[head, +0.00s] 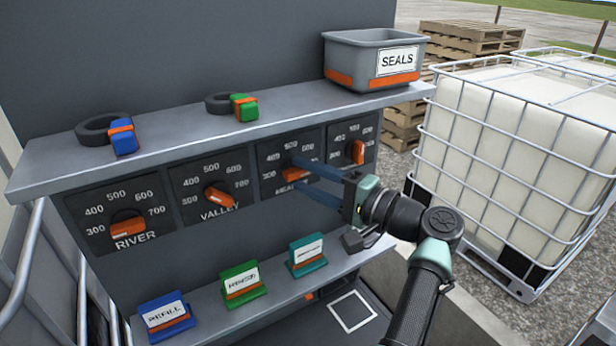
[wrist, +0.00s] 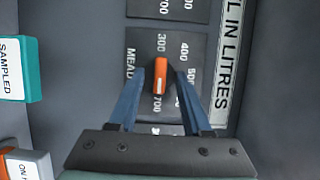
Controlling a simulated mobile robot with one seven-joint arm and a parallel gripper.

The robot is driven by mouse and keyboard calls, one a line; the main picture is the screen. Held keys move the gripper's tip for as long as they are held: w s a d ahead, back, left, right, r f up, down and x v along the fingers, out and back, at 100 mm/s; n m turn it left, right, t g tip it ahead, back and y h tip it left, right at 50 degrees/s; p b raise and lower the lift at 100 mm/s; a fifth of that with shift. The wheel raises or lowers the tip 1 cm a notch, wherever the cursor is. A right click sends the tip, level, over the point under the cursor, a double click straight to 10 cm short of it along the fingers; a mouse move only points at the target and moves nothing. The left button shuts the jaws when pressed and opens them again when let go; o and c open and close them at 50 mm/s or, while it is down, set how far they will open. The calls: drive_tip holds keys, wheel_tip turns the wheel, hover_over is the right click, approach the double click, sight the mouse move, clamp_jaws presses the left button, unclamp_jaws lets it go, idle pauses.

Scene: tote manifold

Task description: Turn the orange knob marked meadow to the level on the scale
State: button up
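The orange knob marked meadow (head: 297,174) is on the third dial plate from the left. It also shows in the wrist view (wrist: 160,75), where a pale mark sits at its end towards 700. My gripper (head: 312,177) reaches in from the right with its two blue fingers on either side of the knob. In the wrist view my gripper (wrist: 161,72) shows narrow gaps between fingers and knob, so it looks open. The fingers cover part of the scale and the name, of which "MEAD" shows.
The river knob (head: 128,226), valley knob (head: 217,197) and a far right knob (head: 357,151) are on the same panel. A shelf above holds a grey SEALS bin (head: 370,60). A lower ledge carries the blue (head: 166,316), green (head: 242,285) and teal (head: 307,255) signs.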

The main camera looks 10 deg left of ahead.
drive_tip(key=shift+d, duration=0.1)
drive_tip(key=b+v, duration=0.4)
drive_tip(key=v, duration=0.8)
drive_tip(key=shift+s+d+b, duration=0.2)
drive_tip(key=shift+d+b, duration=0.15)
drive_tip(key=shift+b, duration=0.05)
drive_tip(key=shift+f, duration=0.1)
